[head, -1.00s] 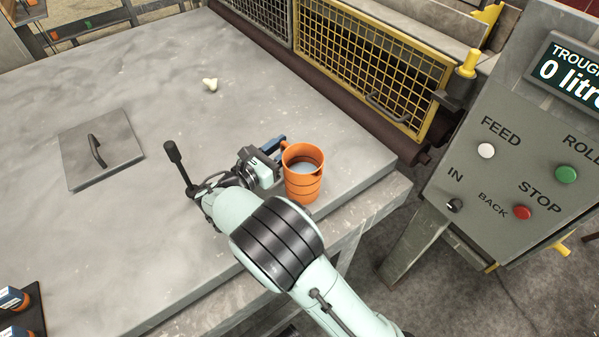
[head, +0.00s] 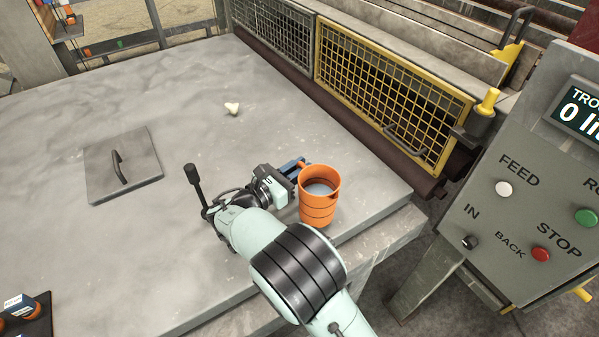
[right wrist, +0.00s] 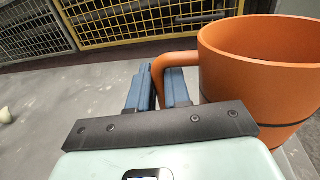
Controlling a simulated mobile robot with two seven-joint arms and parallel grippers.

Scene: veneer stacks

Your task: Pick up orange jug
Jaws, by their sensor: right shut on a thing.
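The orange jug (head: 319,196) stands upright near the right edge of the grey table in the head view, with pale liquid visible inside. It also fills the right side of the right wrist view (right wrist: 262,80). My right gripper (head: 296,166) is at the jug's handle, on its far left side. In the right wrist view, the blue fingers of my right gripper (right wrist: 160,88) are closed around the orange handle (right wrist: 172,62). Whether the jug's base touches the table is hard to tell. My left gripper is not in view.
A grey hatch plate with a handle (head: 122,166) lies on the table (head: 190,95) at left. A small pale lump (head: 232,108) lies farther back. A yellow mesh guard (head: 390,95) runs behind the jug. A control panel (head: 535,215) stands at right. The table's middle is clear.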

